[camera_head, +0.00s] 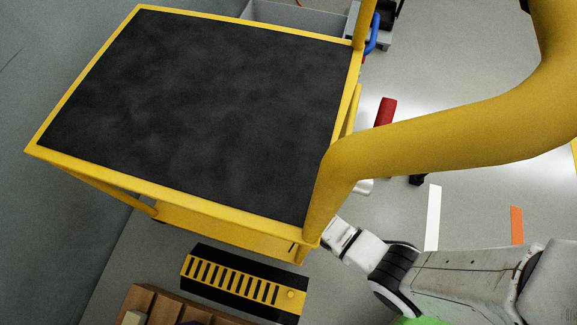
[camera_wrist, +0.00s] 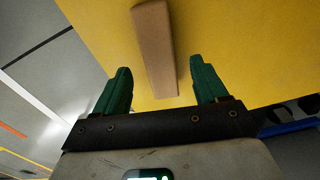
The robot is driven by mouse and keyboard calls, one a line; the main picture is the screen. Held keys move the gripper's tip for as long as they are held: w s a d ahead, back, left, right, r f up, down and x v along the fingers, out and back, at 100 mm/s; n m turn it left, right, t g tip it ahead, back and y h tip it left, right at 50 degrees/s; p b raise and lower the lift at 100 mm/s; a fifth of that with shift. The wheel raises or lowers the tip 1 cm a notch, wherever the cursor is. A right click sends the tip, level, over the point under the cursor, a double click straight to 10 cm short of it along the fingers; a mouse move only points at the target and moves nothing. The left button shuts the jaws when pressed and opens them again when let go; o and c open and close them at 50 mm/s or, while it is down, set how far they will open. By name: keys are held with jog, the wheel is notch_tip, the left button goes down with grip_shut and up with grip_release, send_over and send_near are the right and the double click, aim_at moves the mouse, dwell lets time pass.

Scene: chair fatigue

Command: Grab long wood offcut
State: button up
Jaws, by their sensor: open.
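The long wood offcut (camera_wrist: 153,45) is a brown, narrow block on a yellow surface in the wrist view. It runs lengthwise up the picture, with its near end between my fingers. My gripper (camera_wrist: 159,76) is open, with one green finger to each side of the offcut and a gap on both sides. Whether the fingers are level with it in height I cannot tell. In the head view my arm reaches to the near right corner of the yellow cart (camera_head: 90,165). My gripper and the offcut are hidden there behind the cart.
The cart has a bare black top (camera_head: 200,100), a thick yellow handle (camera_head: 450,130) and a lower yellow shelf (camera_head: 215,231). A black and yellow slotted object (camera_head: 240,283) and a wooden pallet (camera_head: 165,306) lie nearby. A red cylinder (camera_head: 385,111) is beyond the handle.

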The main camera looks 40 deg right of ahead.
notch_tip(320, 180, down, 5)
jog(key=b, duration=0.3)
jog(key=shift+b, duration=0.35)
jog(key=c, duration=1.1)
jog(key=shift+r, duration=0.1)
